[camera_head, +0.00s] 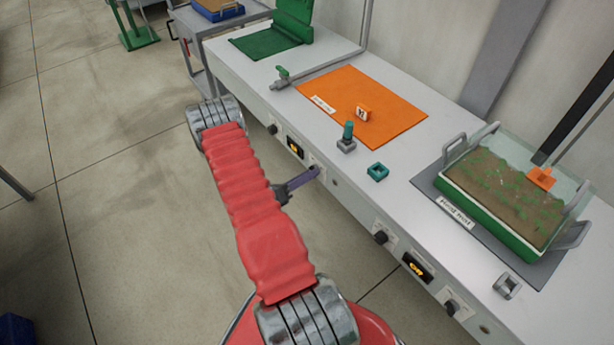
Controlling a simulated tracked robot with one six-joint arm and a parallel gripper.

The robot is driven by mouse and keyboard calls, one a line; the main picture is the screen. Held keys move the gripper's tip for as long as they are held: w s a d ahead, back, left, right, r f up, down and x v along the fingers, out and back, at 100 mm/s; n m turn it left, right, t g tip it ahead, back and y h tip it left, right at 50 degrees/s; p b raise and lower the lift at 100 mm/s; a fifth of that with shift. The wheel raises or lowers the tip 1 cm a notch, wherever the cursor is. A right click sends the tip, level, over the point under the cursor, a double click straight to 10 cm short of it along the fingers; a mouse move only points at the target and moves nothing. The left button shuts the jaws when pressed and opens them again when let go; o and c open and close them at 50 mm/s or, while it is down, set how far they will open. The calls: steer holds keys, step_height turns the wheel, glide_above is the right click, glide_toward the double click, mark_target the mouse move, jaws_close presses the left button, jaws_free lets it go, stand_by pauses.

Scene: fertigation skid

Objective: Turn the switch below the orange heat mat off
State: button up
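My gripper (316,171) reaches from the left to a light panel plate just right of that display. Its purple-grey fingers cover most of that plate, so any switch there is hidden. I cannot tell whether they touch it or are closed.
Further right, the bench front carries another knob (381,237), a lit display (417,268) and a third knob (452,307). A green soil tray (485,222) stands on a dark mat. A teal square ring (377,171) and a green-topped fitting (347,138) are near the bench edge.

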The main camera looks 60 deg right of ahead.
steer(key=v, duration=1.4)
steer(key=shift+s+d+f, duration=0.1)
stand_by(0.6)
